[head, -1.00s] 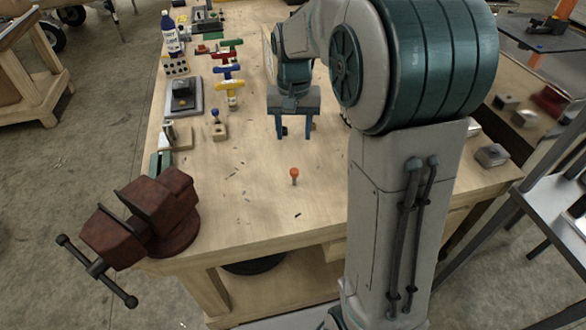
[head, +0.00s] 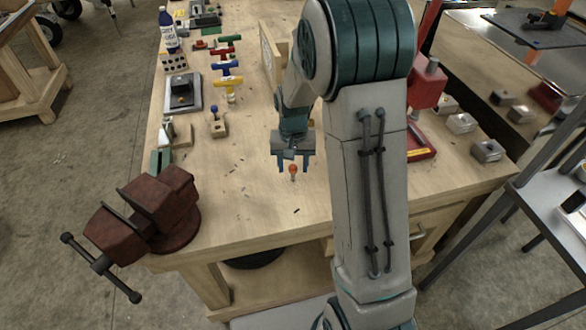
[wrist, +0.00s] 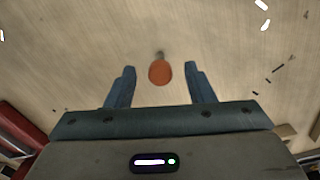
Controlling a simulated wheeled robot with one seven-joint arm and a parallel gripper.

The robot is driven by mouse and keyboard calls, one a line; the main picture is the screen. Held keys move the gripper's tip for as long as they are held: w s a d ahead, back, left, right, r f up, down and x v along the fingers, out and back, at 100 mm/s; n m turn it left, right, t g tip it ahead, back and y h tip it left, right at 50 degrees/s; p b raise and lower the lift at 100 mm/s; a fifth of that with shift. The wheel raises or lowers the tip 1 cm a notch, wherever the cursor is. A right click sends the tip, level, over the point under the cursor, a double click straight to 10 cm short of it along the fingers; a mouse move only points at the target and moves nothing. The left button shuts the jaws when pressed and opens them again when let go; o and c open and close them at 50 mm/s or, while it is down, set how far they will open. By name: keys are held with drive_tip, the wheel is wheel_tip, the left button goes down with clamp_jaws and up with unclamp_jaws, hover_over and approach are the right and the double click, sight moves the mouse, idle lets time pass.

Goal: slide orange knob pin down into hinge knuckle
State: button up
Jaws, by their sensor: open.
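The orange knob pin (head: 292,169) stands upright on the bare bench top, its orange knob up and its short grey shank below. In the wrist view the knob (wrist: 160,74) shows between the two blue fingertips, with a gap on each side. My gripper (head: 293,166) is open, points down and is empty, with its fingers close around the knob's place. I cannot make out the hinge knuckle for certain. A small wooden block with a blue knob (head: 218,124) stands to the left.
A dark red vise (head: 150,215) sits at the near left corner. Coloured-handled tools (head: 228,68) and a blue bottle (head: 168,30) stand farther back left. Metal blocks (head: 487,151) line the right side. Small dark scraps lie on the otherwise clear bench around the pin.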

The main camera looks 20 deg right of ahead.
drive_tip(key=shift+f, duration=0.2)
clamp_jaws()
drive_tip(key=shift+r, duration=0.15)
